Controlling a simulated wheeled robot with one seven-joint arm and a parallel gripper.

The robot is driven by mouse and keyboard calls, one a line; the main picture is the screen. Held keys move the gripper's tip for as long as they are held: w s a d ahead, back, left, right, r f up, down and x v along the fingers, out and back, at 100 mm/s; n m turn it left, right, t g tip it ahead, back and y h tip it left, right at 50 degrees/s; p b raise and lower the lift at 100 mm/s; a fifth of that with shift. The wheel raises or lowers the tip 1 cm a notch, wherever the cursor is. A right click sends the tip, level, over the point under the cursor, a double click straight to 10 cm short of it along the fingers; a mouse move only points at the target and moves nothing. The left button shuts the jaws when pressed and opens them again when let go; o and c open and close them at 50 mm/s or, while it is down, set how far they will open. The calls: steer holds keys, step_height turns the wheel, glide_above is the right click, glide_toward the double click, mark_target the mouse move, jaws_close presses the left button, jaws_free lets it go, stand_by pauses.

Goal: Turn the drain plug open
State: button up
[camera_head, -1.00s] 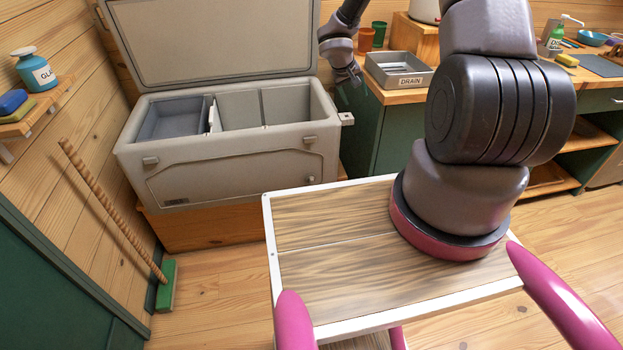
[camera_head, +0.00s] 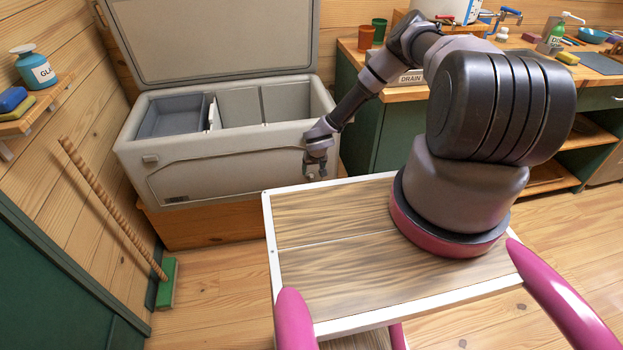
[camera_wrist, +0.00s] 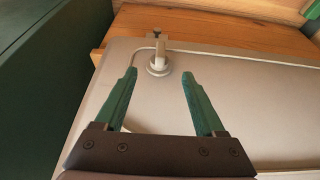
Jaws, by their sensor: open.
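The grey cooler (camera_head: 235,165) stands open at the back, its lid raised. In the wrist view its drain plug (camera_wrist: 158,64) is a small pale round fitting with a short stem, low on the front wall. My gripper (camera_head: 316,174) is at the right end of the cooler's front. In the wrist view my gripper's green fingers (camera_wrist: 159,74) are spread apart, with nothing held. The plug appears between the fingertips, near their ends; I cannot tell how much depth separates them. In the head view the gripper hides the plug.
The cooler sits on a wooden base (camera_head: 210,228). A tray labelled DRAIN (camera_head: 411,77) is on the green-sided counter to the right, partly hidden by my arm. A green brush with a wooden handle (camera_head: 167,285) leans at the left wall.

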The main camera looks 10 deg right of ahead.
mark_target(312, 177)
steer(key=x, duration=0.8)
steer(key=shift+c, duration=0.4)
jaws_close()
